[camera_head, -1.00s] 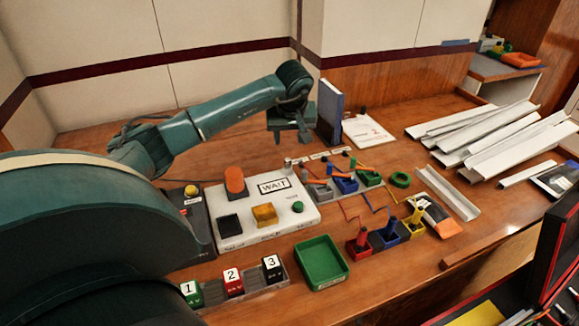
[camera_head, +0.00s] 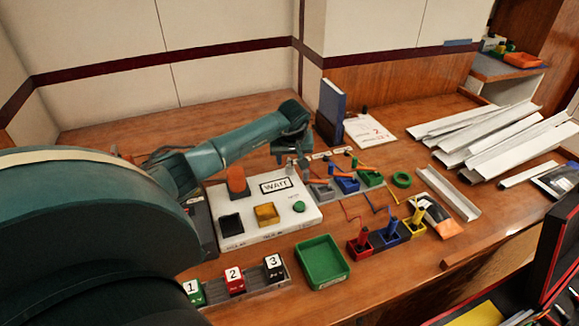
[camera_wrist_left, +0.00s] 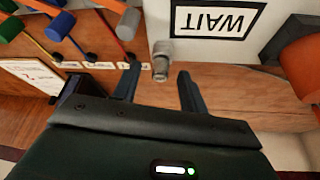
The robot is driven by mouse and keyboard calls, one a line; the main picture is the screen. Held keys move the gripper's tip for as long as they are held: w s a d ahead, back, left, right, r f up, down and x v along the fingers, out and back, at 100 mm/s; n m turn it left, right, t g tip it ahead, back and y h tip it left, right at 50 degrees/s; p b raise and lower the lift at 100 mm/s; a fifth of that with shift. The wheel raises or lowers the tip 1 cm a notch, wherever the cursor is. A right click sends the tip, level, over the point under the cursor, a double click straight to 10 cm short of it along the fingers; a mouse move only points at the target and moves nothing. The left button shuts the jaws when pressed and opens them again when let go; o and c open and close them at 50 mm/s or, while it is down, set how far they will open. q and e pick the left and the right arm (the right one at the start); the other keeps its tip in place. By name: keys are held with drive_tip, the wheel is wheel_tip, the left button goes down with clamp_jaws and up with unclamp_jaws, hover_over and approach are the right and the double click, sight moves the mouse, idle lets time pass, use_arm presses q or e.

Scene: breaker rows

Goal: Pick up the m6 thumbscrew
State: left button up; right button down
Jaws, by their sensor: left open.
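The m6 thumbscrew appears to be the small grey metal cylinder (camera_wrist_left: 161,60) in the left wrist view, at the edge of the white panel by the WAIT label. In the head view it is a small grey shape (camera_head: 289,168) at the panel's back right corner. My left gripper (camera_head: 292,156) is just above and behind it. In the left wrist view my gripper (camera_wrist_left: 158,80) is open, with the thumbscrew between and slightly beyond the two fingertips. I cannot tell whether a finger touches it. My right gripper is not in view.
The white WAIT panel (camera_head: 315,213) carries coloured blocks and a green button. Small bins with coloured plugs and wires (camera_head: 346,183) stand close to the right. A blue upright binder (camera_head: 331,110) stands behind. A green tray (camera_head: 322,262) lies in front. White channels (camera_head: 480,130) lie far right.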

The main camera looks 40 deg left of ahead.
use_arm(q)
drive_tip(key=shift+c, duration=0.2)
clamp_jaws()
